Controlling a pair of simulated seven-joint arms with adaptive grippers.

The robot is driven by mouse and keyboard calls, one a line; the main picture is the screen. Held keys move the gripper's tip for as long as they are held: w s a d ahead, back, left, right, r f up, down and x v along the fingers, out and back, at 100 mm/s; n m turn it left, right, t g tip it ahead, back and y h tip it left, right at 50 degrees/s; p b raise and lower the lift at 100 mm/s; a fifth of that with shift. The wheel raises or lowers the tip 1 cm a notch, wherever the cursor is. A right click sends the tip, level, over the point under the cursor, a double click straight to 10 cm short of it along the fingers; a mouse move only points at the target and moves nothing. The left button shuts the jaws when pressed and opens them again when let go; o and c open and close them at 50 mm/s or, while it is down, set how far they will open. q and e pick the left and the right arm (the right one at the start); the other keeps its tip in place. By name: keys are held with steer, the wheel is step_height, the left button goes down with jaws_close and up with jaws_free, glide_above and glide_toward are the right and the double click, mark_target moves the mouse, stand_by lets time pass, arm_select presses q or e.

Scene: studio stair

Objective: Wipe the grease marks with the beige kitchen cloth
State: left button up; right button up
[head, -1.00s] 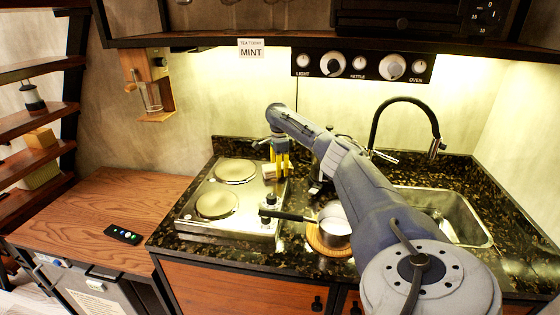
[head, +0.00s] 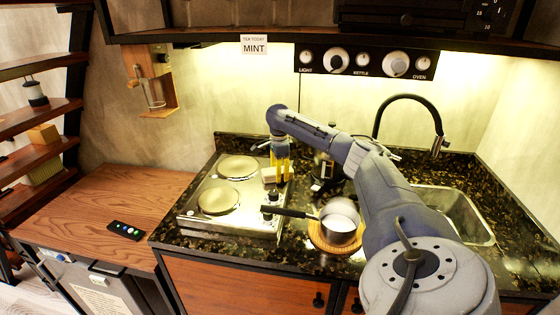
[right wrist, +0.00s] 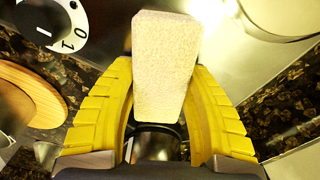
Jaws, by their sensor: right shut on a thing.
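The beige kitchen cloth (right wrist: 165,65) is a thick, pale, block-like piece between the yellow fingers of my right gripper (right wrist: 163,118). The gripper is shut on it. In the head view my right gripper (head: 280,165) points down over the right side of the steel hob (head: 190,215), and the cloth (head: 269,175) shows just left of its fingers. I cannot tell whether the cloth touches the hob. I cannot make out any grease marks. My left gripper is not in view.
A saucepan (head: 340,223) stands on a round wooden board (head: 325,243) with its handle towards the hob. A black kettle (head: 323,168) is partly behind my right arm. The sink (head: 450,205) is at right. The wooden top at left holds a black remote (head: 125,230).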

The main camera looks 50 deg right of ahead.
steer(key=shift+w+d, duration=0.55)
steer(key=shift+d, duration=0.35)
steer(key=shift+w+d, duration=0.6)
steer(key=shift+d, duration=0.3)
steer(key=shift+w+d, duration=0.55)
steer(key=shift+d, duration=0.35)
steer(key=shift+w+d+f, duration=0.1)
steer(key=shift+w+d, duration=0.15)
steer(key=shift+d, duration=0.35)
steer(key=shift+r, duration=3)
steer(key=shift+r, duration=0.1)
steer(key=shift+r, duration=1.4)
